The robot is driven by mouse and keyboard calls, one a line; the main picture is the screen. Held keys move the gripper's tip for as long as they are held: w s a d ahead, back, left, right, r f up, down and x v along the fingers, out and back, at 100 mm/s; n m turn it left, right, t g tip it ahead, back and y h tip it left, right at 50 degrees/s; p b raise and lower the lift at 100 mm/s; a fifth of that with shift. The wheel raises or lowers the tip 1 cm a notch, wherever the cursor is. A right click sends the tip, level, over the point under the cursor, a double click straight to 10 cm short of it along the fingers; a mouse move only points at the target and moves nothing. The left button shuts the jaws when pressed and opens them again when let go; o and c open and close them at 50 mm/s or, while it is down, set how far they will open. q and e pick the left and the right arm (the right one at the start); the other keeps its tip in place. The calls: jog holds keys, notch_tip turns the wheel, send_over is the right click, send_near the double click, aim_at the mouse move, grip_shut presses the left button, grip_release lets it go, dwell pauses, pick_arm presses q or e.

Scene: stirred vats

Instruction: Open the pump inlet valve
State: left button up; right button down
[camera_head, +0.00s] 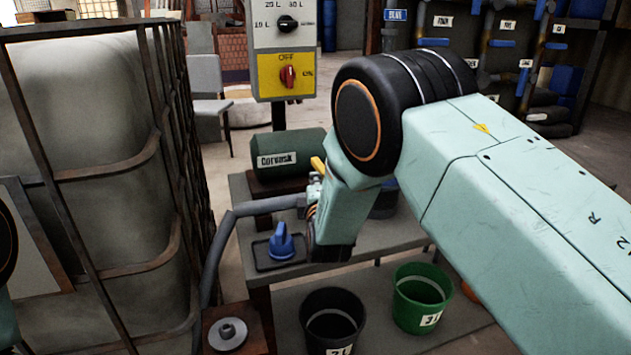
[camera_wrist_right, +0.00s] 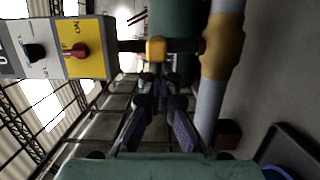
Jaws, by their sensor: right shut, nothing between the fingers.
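The pump inlet valve shows as a small yellow handle (camera_head: 318,164) at the right end of the green pump body (camera_head: 285,158), partly hidden by my right arm. In the right wrist view the yellow handle (camera_wrist_right: 155,49) is straight ahead, in front of the green body (camera_wrist_right: 173,22). My right gripper (camera_wrist_right: 158,80) is shut and empty, its fingertips just short of the yellow handle in that picture; I cannot tell whether they touch it. In the head view my right arm hides most of this gripper. My left gripper is not in view.
A blue handle (camera_head: 282,243) sits on the bench's left end beside a grey hose (camera_head: 226,235). A caged tank (camera_head: 95,120) stands left. A control box (camera_head: 284,60) with a red switch rises behind. Black (camera_head: 332,318) and green (camera_head: 421,297) buckets stand below.

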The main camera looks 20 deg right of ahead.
jog(key=shift+s+d+n+y, duration=0.15)
jog(key=shift+d+n+y, duration=0.2)
jog(key=shift+y, duration=0.35)
jog(key=shift+a, duration=0.1)
